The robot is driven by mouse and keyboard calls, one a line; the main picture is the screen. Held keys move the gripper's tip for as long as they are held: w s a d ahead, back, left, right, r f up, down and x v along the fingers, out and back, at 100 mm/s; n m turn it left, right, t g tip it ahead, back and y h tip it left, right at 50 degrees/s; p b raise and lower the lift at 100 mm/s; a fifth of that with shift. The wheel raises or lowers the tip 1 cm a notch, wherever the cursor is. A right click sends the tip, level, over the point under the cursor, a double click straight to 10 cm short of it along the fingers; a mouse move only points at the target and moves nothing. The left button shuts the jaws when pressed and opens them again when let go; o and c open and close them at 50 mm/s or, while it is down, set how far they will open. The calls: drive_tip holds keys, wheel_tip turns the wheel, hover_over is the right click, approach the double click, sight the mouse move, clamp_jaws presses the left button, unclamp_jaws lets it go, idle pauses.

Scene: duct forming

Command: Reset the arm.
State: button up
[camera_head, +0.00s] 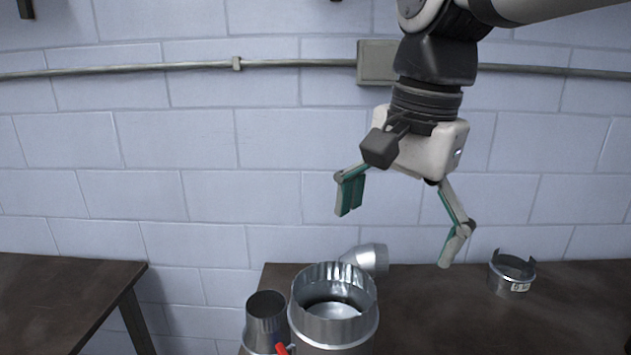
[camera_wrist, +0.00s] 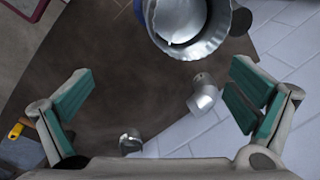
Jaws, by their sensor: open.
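My gripper (camera_head: 398,232) hangs from the arm above the dark table, with its two green-padded fingers spread wide and nothing between them. In the wrist view the fingers (camera_wrist: 155,105) stand far apart at the left and right edges. A large crimped metal duct (camera_head: 335,308) stands upright on the table, below and left of the gripper. It also shows at the top of the wrist view (camera_wrist: 190,25). The gripper is apart from everything on the table.
A smaller metal duct (camera_head: 266,318) with a red part beside it, a metal elbow (camera_head: 368,259) and a short metal collar (camera_head: 512,274) with a label are on the table (camera_head: 440,315). Another dark table (camera_head: 60,295) stands left. A block wall (camera_head: 240,150) with conduit and box is behind.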

drive_tip(key=s+d+f+n+t+h, duration=0.1)
drive_tip(key=s+d+f+n+t, duration=0.3)
drive_tip(key=s+d+f+n, duration=0.3)
drive_tip(key=s+d+n, duration=0.1)
drive_tip(key=s+d, duration=0.1)
drive_tip(key=shift+s+d+f+n, duration=0.3)
drive_tip(key=shift+f+n, duration=0.1)
